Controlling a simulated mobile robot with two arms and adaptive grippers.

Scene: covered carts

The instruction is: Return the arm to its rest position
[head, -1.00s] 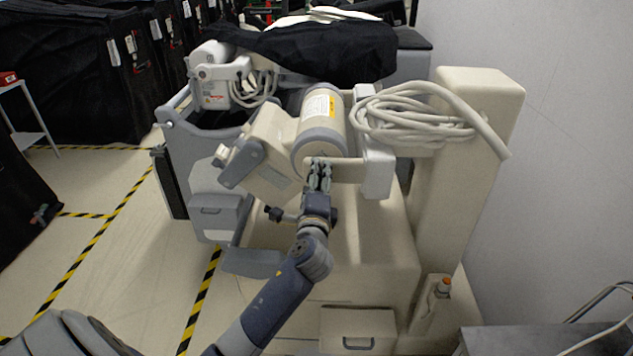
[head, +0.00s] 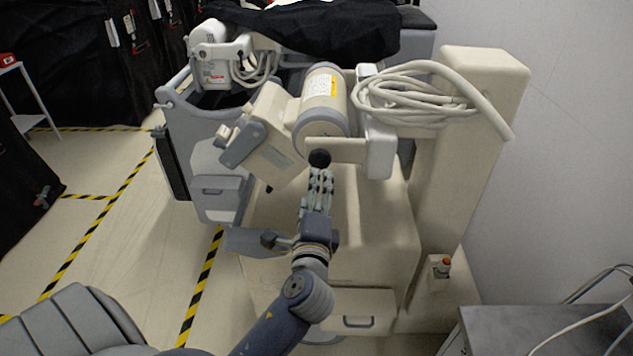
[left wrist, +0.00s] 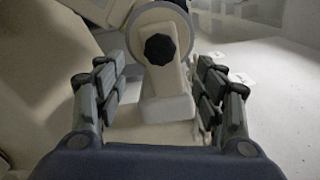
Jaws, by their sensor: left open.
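My left gripper (head: 320,186) is in front of the beige machine with its fingers pointing up toward a black knob (head: 319,158) on the machine's arm. In the left wrist view the two fingers of the gripper (left wrist: 163,95) are spread apart with nothing gripped between them. The black knob (left wrist: 160,49) shows beyond the fingertips in that view, on a pale bracket. My left arm (head: 300,300) comes in from the bottom of the head view. My right gripper is not in view.
The beige machine (head: 380,215) fills the middle, with a coiled cable (head: 405,98) and a tall column (head: 470,140). A grey metal table (head: 530,330) stands at the lower right. Black covered carts (head: 70,70) stand at the left. Open floor (head: 130,250) lies left of the machine.

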